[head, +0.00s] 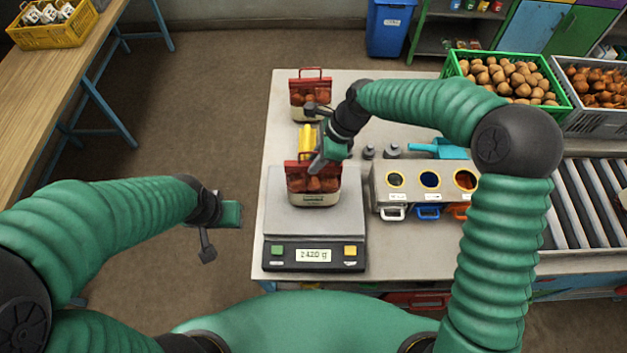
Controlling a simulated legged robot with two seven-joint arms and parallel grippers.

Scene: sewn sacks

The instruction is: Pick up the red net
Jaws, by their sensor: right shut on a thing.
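A red net sack (314,188) with a pale label band and brown contents stands upright on the scale (287,225). My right gripper (318,160) reaches down over it from behind and is shut on its red top edge; the fingers partly hide the hold. A second, similar red net sack (311,97) with a red handle stands behind it on the table. My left gripper (228,214) hangs over the floor left of the table, away from both sacks; its finger gap is not clear.
The scale's display (313,255) reads about 2420 g. A yellow object (306,138) lies behind the front sack. A box with three round openings (424,182) and a blue scoop (440,148) are to the right. Produce crates (563,114) stand at the back right, beside rollers (587,205).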

